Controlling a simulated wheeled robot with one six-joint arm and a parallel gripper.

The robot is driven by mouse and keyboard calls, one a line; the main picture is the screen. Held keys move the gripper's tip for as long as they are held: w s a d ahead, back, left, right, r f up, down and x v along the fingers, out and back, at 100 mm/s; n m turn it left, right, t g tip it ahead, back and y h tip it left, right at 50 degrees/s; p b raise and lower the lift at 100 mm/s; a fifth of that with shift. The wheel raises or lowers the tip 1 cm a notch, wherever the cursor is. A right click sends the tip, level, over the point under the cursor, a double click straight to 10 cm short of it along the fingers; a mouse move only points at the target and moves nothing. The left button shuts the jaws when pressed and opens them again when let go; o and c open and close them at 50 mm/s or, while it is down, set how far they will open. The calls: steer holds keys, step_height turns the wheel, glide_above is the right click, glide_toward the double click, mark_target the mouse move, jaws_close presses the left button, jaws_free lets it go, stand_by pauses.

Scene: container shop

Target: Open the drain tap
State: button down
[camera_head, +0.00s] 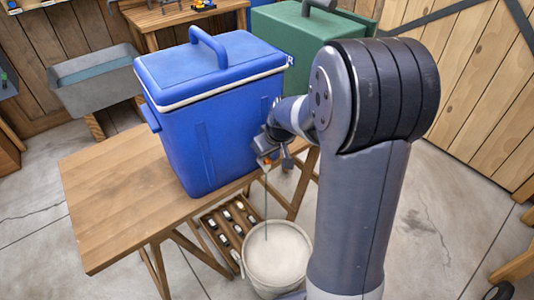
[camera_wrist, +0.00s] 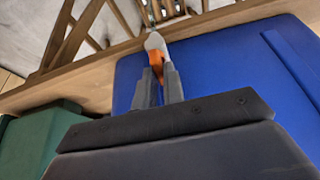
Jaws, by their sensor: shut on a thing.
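The blue cooler (camera_head: 215,125) stands upright on a wooden table, its lid shut. The drain tap has a white body (camera_wrist: 155,42) and an orange lever (camera_wrist: 156,62), low on the cooler's side. A bit of orange (camera_head: 265,162) shows at the tap in the head view. My gripper (camera_wrist: 158,78) is shut on the orange lever, one finger on each side; in the head view my arm partly hides it. A thin, stream-like line (camera_head: 266,205) runs down from the tap into a pale bucket (camera_head: 277,255) below. The lever's exact angle is hard to tell.
The wooden table (camera_head: 110,205) is bare left of the cooler. A slatted rack with bottles (camera_head: 228,225) sits below it. A green cooler (camera_head: 290,40) stands behind, and a grey trough (camera_head: 98,85) is at the back left.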

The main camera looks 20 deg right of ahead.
steer(key=c, duration=1.5)
jaws_free()
steer(key=v, duration=1)
steer(key=shift+r, duration=0.4)
steer(key=shift+s, duration=0.1)
steer(key=x, duration=1.1)
steer(key=shift+s+f, duration=0.1)
